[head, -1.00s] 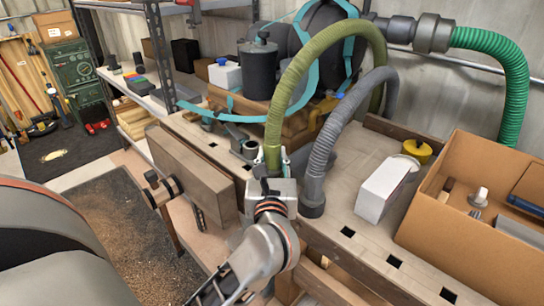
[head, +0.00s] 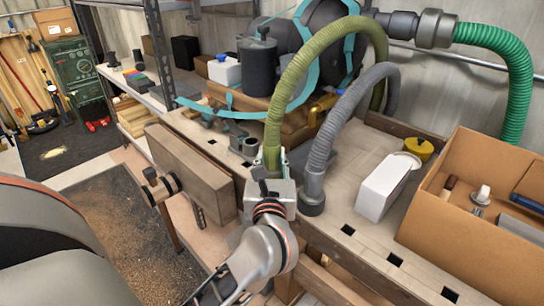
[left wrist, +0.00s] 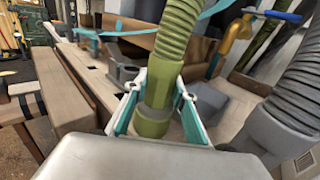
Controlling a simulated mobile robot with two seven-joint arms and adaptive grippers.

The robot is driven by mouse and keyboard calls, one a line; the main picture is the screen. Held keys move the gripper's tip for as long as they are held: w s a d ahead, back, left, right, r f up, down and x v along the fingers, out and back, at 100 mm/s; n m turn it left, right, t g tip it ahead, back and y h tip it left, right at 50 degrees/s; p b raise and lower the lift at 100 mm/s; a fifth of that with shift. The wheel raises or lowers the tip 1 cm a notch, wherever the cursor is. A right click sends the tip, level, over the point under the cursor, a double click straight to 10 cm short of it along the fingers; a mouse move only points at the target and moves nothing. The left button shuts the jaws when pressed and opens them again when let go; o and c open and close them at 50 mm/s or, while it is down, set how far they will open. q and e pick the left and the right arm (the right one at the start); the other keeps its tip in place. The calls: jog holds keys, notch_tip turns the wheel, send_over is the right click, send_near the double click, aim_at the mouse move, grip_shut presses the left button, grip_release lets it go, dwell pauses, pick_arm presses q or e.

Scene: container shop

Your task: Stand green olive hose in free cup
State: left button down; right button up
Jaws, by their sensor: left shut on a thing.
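In the left wrist view, the teal and white fingers (left wrist: 161,88) are shut around the hose's smooth end cuff (left wrist: 152,122). The cuff hangs roughly upright; its lower tip is hidden by the gripper body. The grey hose (head: 322,145) stands upright in a dark cup (head: 312,207) to the right. My right gripper is out of view.
A white box (head: 386,190) and a yellow can (head: 419,149) stand right on the bench. A cardboard box (head: 455,240) with loose parts fills the right front. A wooden vise jaw (head: 190,172) is at the bench's left edge. The black drum is behind.

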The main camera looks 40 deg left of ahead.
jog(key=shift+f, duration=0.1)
pick_arm(q)
jog(key=c, duration=1.6)
grip_release()
jog(key=shift+s+f, duration=0.1)
jog(key=v, duration=0.6)
jog(key=shift+s+d+f, duration=0.1)
jog(key=shift+d, duration=0.05)
jog(key=shift+s+d, duration=0.45)
jog(key=shift+s, duration=0.15)
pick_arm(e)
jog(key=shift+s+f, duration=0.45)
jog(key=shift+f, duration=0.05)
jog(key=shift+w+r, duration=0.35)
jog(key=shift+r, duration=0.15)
